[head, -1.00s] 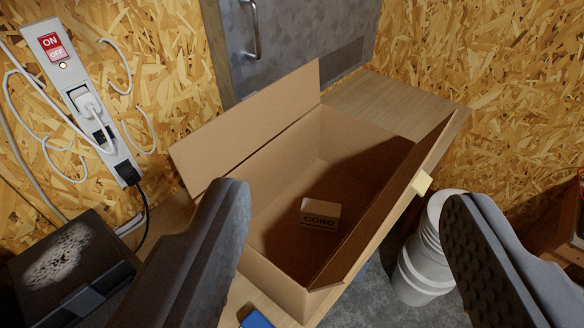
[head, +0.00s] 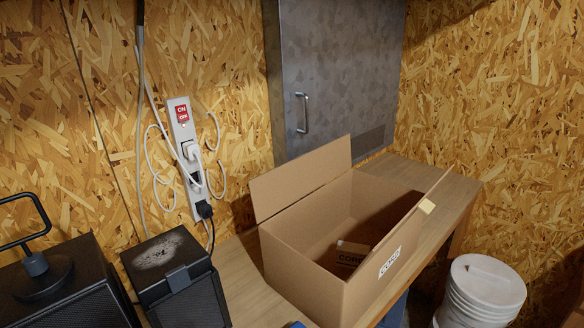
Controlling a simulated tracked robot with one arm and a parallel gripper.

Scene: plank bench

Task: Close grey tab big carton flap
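The big carton (head: 302,258) stands open on the plank bench in the head view. Its back-left flap (head: 300,180) stands up and leans outward; I see no tab on it. Its right flap (head: 398,228) also stands raised, with a pale yellow tab (head: 427,206) near its upper edge. I see no grey tab on either flap. A small lettered box (head: 351,252) lies inside the carton, partly hidden by the front wall. My gripper is not in view.
A black box (head: 175,279) and a dark unit with a handle (head: 62,295) stand left of the carton. A white bucket (head: 482,290) is at the right. A power strip (head: 186,150) with cables and a grey metal door (head: 338,75) are behind. The bench (head: 440,187) is bare beyond the carton.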

